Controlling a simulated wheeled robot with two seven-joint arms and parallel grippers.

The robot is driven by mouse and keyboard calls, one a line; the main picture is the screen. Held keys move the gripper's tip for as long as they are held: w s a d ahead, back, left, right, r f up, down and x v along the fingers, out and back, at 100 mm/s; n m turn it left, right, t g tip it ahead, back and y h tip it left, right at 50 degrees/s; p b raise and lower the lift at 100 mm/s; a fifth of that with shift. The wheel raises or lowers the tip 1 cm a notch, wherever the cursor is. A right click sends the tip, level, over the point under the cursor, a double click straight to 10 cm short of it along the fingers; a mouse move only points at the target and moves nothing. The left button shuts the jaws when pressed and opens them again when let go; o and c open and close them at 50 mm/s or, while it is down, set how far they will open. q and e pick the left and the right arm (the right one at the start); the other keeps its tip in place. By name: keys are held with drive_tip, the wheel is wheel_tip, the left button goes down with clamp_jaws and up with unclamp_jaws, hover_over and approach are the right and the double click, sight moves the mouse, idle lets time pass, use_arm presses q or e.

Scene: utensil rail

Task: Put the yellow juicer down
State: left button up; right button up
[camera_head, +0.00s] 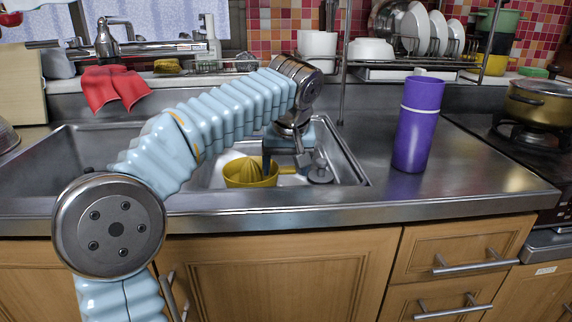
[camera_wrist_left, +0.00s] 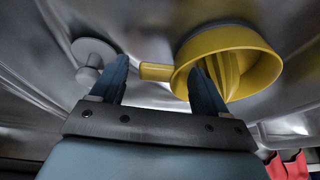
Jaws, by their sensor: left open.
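The yellow juicer (camera_head: 250,173), a round cup with a ribbed cone and a short handle, is in the sink, tilted in the head view. It also shows in the left wrist view (camera_wrist_left: 232,70), where its handle lies between my finger tips. My left gripper (camera_head: 293,167) is low in the sink on the juicer's handle side. In the left wrist view the gripper (camera_wrist_left: 158,70) is open, its fingers on either side of the handle; one overlaps the juicer's rim. I cannot tell if they touch. My right gripper is not in view.
A metal sink (camera_head: 362,181) surrounds the gripper, with a drain strainer (camera_head: 320,172) beside it. A white dish (camera_head: 219,172) shows by the juicer. A purple bottle (camera_head: 417,124) stands on the clear counter right of the sink. A red cloth (camera_head: 113,91) hangs behind, near the tap (camera_head: 108,38).

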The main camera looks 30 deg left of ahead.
use_arm(q)
drive_tip(key=p+v, duration=0.3)
drive_tip(key=v, duration=0.9)
